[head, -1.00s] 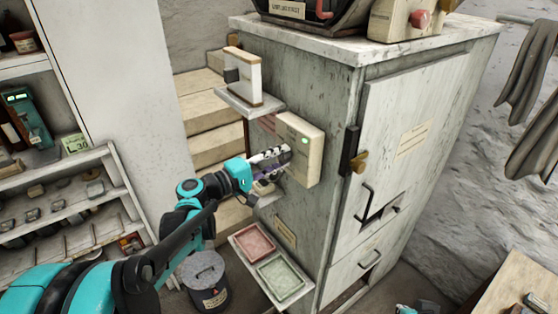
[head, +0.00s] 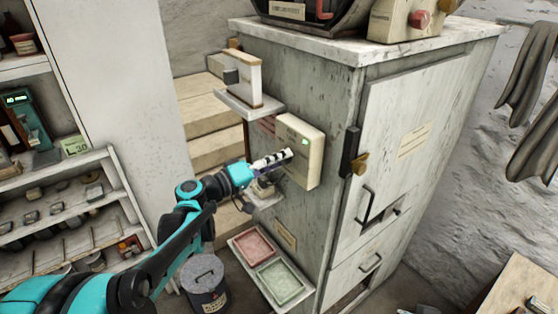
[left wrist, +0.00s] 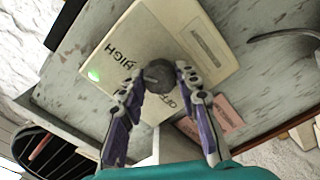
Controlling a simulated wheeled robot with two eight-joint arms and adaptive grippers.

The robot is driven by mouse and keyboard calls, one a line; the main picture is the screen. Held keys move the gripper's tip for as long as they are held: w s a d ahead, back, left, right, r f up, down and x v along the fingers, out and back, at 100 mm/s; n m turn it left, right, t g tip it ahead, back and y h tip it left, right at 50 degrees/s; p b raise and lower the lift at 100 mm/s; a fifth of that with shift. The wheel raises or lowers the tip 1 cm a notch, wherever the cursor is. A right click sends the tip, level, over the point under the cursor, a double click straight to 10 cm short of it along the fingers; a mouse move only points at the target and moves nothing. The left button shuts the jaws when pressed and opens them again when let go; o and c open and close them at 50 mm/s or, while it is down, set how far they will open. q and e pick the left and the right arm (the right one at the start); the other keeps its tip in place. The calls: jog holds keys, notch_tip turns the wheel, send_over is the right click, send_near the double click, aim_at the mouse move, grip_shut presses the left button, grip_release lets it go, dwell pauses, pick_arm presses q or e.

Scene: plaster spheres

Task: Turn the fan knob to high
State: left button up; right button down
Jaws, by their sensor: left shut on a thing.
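The fan control box (head: 302,160) is a cream panel on the side of the grey cabinet, with a green light lit. In the left wrist view the box (left wrist: 205,50) carries the words HIGH and OFF on either side of a dark round knob (left wrist: 158,75). My left gripper (left wrist: 160,84) is shut on the knob, one finger on each side. In the head view my left gripper (head: 288,155) is at the front of the box and hides the knob. Which word the knob points to is not clear. My right gripper is not in view.
A shelf with red and green trays (head: 283,283) juts out below. A lidded bin (head: 205,283) stands on the floor. The cabinet door (head: 398,150) has a protruding handle.

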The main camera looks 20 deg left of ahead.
pick_arm(q)
jog(key=shift+f, duration=0.1)
jog(key=o, duration=1.2)
jog(key=shift+c, duration=0.2)
jog(key=v, duration=1.2)
